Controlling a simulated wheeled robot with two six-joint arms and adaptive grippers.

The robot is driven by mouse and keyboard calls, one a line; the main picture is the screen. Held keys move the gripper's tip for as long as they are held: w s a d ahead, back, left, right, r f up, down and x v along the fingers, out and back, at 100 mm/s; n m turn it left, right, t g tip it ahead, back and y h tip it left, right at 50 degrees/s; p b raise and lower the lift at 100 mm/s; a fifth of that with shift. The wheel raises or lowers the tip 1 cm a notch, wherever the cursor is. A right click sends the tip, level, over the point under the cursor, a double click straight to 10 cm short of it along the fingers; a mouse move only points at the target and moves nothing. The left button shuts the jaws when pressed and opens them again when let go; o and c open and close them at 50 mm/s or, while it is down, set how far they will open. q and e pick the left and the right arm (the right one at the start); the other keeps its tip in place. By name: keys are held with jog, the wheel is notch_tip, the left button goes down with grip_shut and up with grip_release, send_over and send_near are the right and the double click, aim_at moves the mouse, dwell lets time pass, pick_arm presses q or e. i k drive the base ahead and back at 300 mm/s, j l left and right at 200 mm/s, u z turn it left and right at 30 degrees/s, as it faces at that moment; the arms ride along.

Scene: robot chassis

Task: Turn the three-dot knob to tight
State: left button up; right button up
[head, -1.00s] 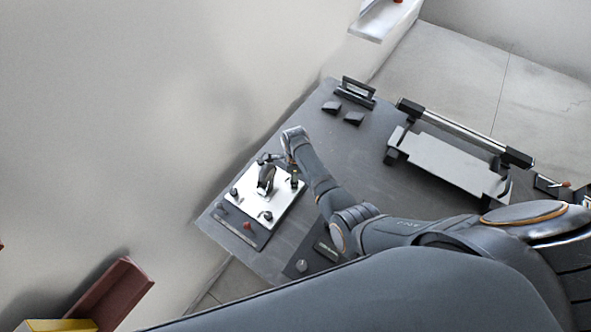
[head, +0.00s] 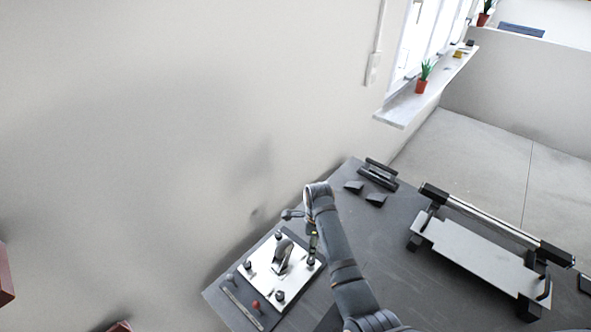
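A white plate (head: 262,273) on the dark bench carries several dark knobs near its corners: an upper knob (head: 278,236), a left knob (head: 248,266), a lower knob (head: 279,295) and a right knob (head: 310,265). A dark upright handle (head: 284,255) stands in the middle. Dot marks are too small to read, so I cannot tell which is the three-dot knob. My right arm comes in from the bottom and bends over the panel. My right gripper (head: 313,249) points down just above the right knob; contact and finger opening cannot be made out. My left gripper is out of view.
Dark wedge blocks (head: 375,199) and a black handle (head: 378,174) lie at the bench's back. A roller-and-plate fixture (head: 480,260) stands right. A wall borders the bench's left side.

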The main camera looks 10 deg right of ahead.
aim_at(279, 296)
jog(key=k+j, duration=0.2)
jog(key=k, duration=0.3)
jog(key=k+j, duration=0.2)
jog(key=k, duration=0.25)
jog(key=k+j, duration=0.25)
jog(key=k, duration=0.25)
